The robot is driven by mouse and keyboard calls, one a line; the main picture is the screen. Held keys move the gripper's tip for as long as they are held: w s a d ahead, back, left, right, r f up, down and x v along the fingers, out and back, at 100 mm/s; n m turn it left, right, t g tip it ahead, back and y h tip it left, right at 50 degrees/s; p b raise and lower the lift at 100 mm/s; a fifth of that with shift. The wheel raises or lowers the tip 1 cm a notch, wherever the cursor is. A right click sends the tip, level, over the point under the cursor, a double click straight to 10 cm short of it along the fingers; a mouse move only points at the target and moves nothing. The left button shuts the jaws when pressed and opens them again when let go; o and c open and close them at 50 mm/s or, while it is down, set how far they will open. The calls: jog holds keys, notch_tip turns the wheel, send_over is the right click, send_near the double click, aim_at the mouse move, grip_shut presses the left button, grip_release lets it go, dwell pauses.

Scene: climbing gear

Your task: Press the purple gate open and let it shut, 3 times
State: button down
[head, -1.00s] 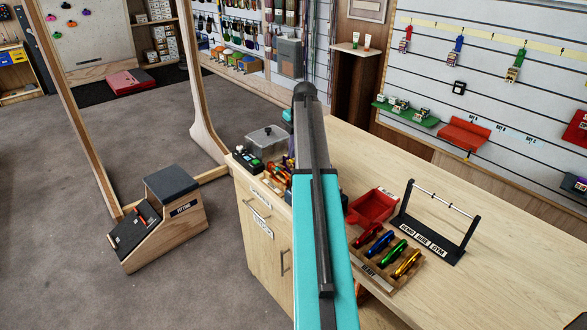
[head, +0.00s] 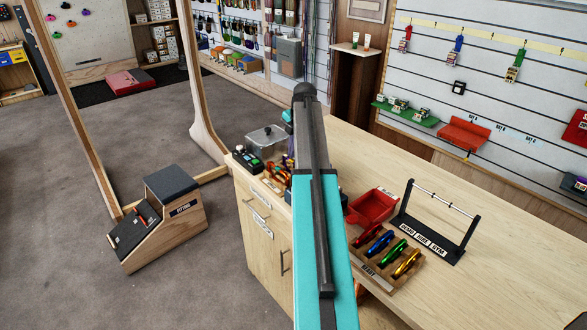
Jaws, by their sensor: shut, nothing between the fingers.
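No purple gate can be made out for certain. Several coloured carabiners lie in a wooden tray (head: 389,283) on the counter, right of my arm: a dark reddish one (head: 367,233), a blue one (head: 379,244), a green one (head: 396,250) and a gold one (head: 407,263). More small coloured gear (head: 276,176), orange and red, sits left of my arm and is partly hidden by it. My arm rises through the middle of the view and covers part of the counter. My gripper is not visible; the arm hides that area.
A red bin (head: 372,205) and a black rack with a metal bar (head: 440,229) stand on the counter (head: 480,235). A clear lidded box (head: 265,140) and a dark device with a green button (head: 247,160) are at its left end.

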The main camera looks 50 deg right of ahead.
jog(key=shift+s+b+x, duration=0.25)
jog(key=shift+b+x, duration=0.25)
jog(key=shift+x, duration=0.6)
jog(key=shift+r, duration=0.1)
jog(key=shift+w+r+p+v, duration=0.1)
jog(key=shift+w+p+v, duration=0.15)
jog(key=shift+p+v, duration=0.6)
jog(key=shift+w+r+p+v, duration=0.1)
jog(key=shift+w+p+v, duration=0.2)
jog(key=shift+v, duration=1.05)
jog(key=shift+w+p+v, duration=0.25)
jog(key=shift+p+v, duration=0.25)
jog(key=shift+v, duration=0.6)
